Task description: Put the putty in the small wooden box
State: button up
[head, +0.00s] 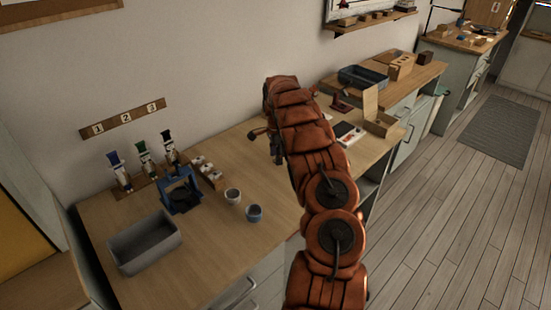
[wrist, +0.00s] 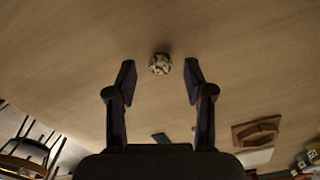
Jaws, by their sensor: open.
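A small round lump with a mottled pale and dark surface, which may be the putty (wrist: 160,64), lies on the wooden surface in the wrist view. It sits just ahead of and between the fingertips of my gripper (wrist: 160,80), with gaps on both sides. My gripper is open and empty. In the head view my arm hides the lump and most of the gripper. A small wooden box (head: 381,127) with its lid raised stands on the bench, right of my arm. A wooden frame-like thing (wrist: 255,133) shows at lower right in the wrist view; I cannot tell whether it is that box.
A dark tray (head: 362,77) and another wooden box (head: 401,67) stand farther back.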

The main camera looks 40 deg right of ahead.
jog(key=shift+f, duration=0.3)
jog(key=c, duration=0.9)
jog(key=shift+r, duration=0.15)
